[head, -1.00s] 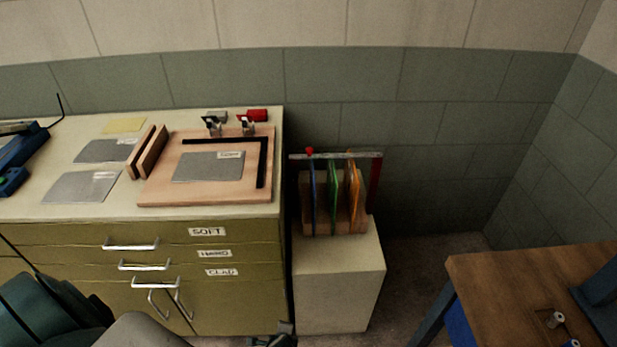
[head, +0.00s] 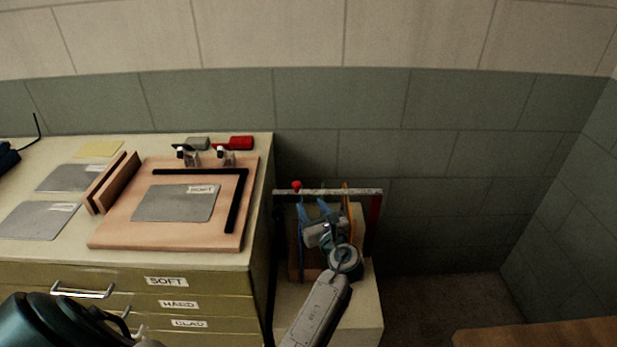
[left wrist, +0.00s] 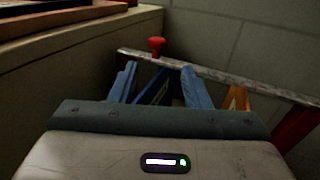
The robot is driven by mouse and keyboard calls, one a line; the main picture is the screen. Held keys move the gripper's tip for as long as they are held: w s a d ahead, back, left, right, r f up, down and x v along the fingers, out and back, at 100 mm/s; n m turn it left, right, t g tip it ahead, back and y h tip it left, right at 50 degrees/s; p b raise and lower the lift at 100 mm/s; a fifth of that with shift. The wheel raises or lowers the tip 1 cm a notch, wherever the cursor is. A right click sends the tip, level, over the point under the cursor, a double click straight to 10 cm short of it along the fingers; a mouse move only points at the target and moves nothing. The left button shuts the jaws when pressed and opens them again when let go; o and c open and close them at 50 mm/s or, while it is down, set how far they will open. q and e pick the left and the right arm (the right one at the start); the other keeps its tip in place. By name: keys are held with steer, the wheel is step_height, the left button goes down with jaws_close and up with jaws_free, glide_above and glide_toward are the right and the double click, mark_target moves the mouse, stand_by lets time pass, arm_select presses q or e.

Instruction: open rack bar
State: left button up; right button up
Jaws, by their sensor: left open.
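The rack bar (head: 340,192) is a grey metal bar lying level across the top of a small rack, with a red knob (head: 296,186) near its left end. In the left wrist view the bar (left wrist: 225,76) runs across behind the fingertips, and the knob (left wrist: 157,45) stands up between them, farther off. My left gripper (head: 318,208) is open in front of the rack, just below the bar. Its blue fingers (left wrist: 160,80) are apart, and I see no contact with the bar or knob. My arm hides part of the rack. My right gripper is not in view.
The rack holds upright panels, one orange (head: 346,205), on a pale cabinet (head: 368,300). A red post (head: 374,225) stands at the bar's right end. The workbench (head: 258,225) is close on the left. A wooden table (head: 540,335) is at lower right.

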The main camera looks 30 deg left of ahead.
mark_target(298, 187)
arm_select(q)
steer(key=x, duration=0.3)
steer(key=r+p+x, duration=0.1)
steer(key=x, duration=0.2)
steer(key=shift+s+a, duration=0.1)
steer(key=shift+s, duration=0.15)
steer(key=x, duration=0.3)
steer(key=shift+f+p, duration=0.15)
steer(key=shift+p, duration=0.2)
steer(key=shift+x, duration=0.75)
steer(key=c, duration=0.7)
jaws_close()
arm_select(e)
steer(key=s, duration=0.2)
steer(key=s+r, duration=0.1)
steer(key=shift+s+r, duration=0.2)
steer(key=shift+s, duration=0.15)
